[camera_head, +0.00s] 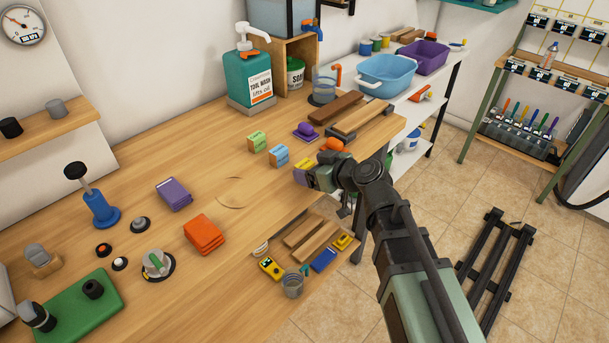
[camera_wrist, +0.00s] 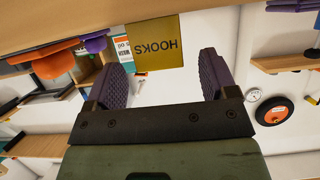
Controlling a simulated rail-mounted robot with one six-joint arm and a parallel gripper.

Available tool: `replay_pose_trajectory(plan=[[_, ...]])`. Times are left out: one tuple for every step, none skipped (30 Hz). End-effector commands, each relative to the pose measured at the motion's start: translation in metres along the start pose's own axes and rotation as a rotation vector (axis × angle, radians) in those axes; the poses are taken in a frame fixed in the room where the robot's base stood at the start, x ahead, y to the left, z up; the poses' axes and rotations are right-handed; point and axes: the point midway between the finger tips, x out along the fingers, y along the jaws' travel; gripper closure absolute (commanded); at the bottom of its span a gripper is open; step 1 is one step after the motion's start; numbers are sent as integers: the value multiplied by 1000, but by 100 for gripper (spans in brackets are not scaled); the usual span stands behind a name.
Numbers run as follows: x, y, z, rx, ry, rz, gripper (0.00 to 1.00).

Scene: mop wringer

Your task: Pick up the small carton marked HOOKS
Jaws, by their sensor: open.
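The small yellow carton marked HOOKS (camera_wrist: 156,46) shows upside down at the top middle of the wrist view, against the wooden worktop. In the head view the yellow carton (camera_head: 301,164) stands near the worktop's right edge, partly hidden by my gripper. My gripper (camera_head: 312,178) is open. In the wrist view its two purple-padded fingers (camera_wrist: 163,62) are spread to the left and right of the carton's near end, with a visible gap on each side. They do not grip it. How far the carton reaches in between the fingers is hard to tell.
A blue carton (camera_head: 279,156) and a green carton (camera_head: 257,142) stand left of the yellow one. Close behind are a purple piece (camera_head: 305,131) and an orange piece (camera_head: 333,145). A lower shelf (camera_head: 290,250) holds several small items.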

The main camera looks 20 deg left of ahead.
Motion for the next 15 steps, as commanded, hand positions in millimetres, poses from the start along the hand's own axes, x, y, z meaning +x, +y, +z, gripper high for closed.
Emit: replay_pose_trajectory(plan=[[9, 1, 2, -1, 0, -1, 21], [11, 1, 2, -1, 0, -1, 21], [11, 0, 1, 0, 0, 0, 21], [11, 0, 0, 0, 0, 0, 21], [10, 0, 0, 0, 0, 1, 21], [10, 0, 0, 0, 0, 1, 21], [10, 0, 0, 0, 0, 1, 21], [10, 0, 0, 0, 0, 1, 23], [10, 0, 0, 0, 0, 1, 29], [10, 0, 0, 0, 0, 1, 34], [10, 0, 0, 0, 0, 0, 38], [10, 0, 0, 0, 0, 0, 44], [10, 0, 0, 0, 0, 0, 49], [10, 0, 0, 0, 0, 0, 53], [10, 0, 0, 0, 0, 0, 60]])
